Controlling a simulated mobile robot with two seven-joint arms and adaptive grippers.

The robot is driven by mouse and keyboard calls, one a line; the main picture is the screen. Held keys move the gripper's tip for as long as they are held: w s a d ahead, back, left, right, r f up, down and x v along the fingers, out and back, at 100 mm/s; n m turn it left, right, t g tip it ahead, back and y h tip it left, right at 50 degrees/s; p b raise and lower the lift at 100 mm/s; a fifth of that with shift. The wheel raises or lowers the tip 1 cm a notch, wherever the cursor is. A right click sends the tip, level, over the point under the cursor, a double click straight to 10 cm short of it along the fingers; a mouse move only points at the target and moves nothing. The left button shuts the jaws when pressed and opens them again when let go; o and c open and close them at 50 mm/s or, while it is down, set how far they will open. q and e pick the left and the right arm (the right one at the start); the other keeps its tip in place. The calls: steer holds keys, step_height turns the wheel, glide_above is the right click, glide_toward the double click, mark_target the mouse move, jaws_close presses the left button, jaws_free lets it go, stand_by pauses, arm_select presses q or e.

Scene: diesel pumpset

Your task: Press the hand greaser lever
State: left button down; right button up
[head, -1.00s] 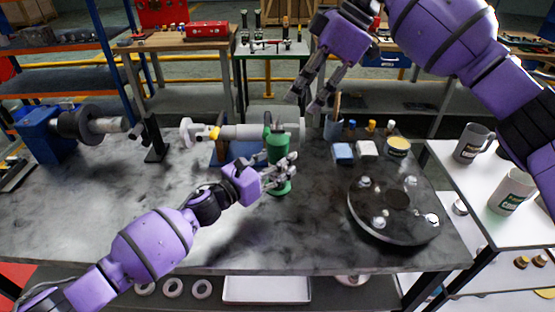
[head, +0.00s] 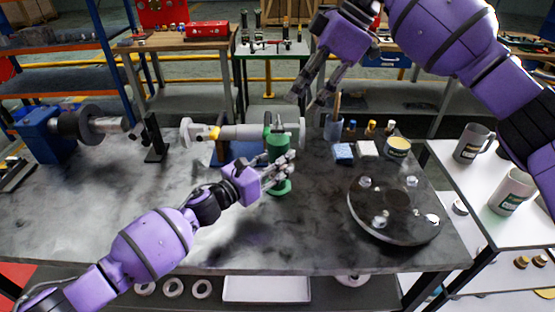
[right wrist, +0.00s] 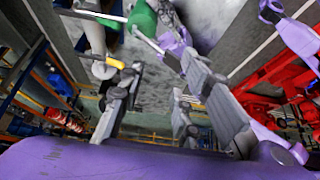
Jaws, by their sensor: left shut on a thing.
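The green hand greaser (head: 277,148) stands upright on the dark table, near the middle of the head view. My left gripper (head: 279,172) is shut on its body from the front and hides part of it. The greaser also shows at the top of the right wrist view (right wrist: 143,18), with a thin grey rod beside it that may be the lever. My right gripper (head: 312,99) is open and empty, above and to the right of the greaser, apart from it. Its spread fingers also show in the right wrist view (right wrist: 158,80).
A grey cylinder assembly (head: 240,132) lies just behind the greaser. A dark round plate (head: 395,222) with bolts lies to the right. Small blocks, a tin (head: 397,148) and a brush cup (head: 333,130) stand at the back right.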

steer(key=shift+f, duration=0.1)
steer(key=shift+c, duration=1.2)
steer(key=shift+m+g+y, duration=0.8)
steer(key=shift+m+g, duration=0.1)
steer(key=f, duration=0.1)
steer(key=d+f, duration=0.2)
steer(key=shift+s+d+f, duration=0.1)
steer(key=shift+d+f, duration=0.15)
steer(key=shift+f, duration=0.1)
jaws_close()
steer(key=w+d+r+m+y, duration=0.2)
steer(key=r+y, duration=0.3)
steer(key=y, duration=0.3)
steer(key=shift+w+d+r+m, duration=0.3)
steer(key=shift+w+m, duration=0.25)
steer(key=shift+m, duration=0.35)
